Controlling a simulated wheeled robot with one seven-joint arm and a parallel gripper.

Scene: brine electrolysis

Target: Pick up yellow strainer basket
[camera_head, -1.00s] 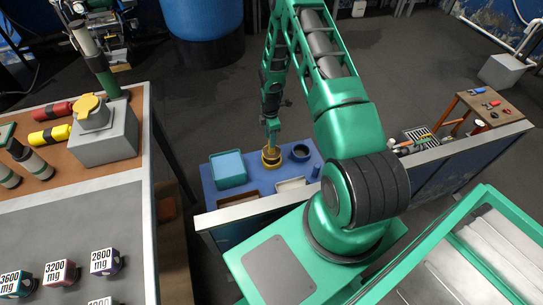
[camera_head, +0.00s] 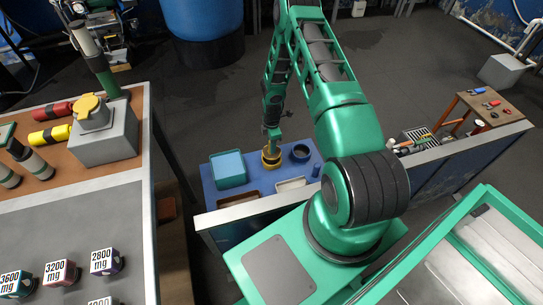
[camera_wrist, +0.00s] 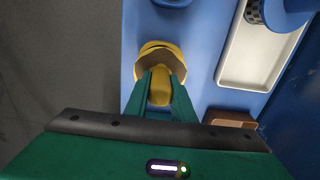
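The yellow strainer basket (camera_head: 271,162) stands on a blue tabletop in the head view, between a teal-rimmed bin and a dark round holder. In the wrist view the round yellow basket (camera_wrist: 146,58) shows its rim and hollow inside. My gripper (camera_head: 272,146) points down at it from above. In the wrist view my two green gripper fingers (camera_wrist: 160,78) stand on either side of an upright yellow part of the basket, which fills the gap between them. I cannot tell whether they press on it. The basket's underside is hidden.
The blue tabletop also holds a teal bin (camera_head: 228,170), a dark round holder (camera_head: 301,152) and a white tray (camera_head: 291,184), which also shows in the wrist view (camera_wrist: 258,57). A grey ledge (camera_head: 240,210) runs along the near edge. Workbench (camera_head: 143,170) stands to the left.

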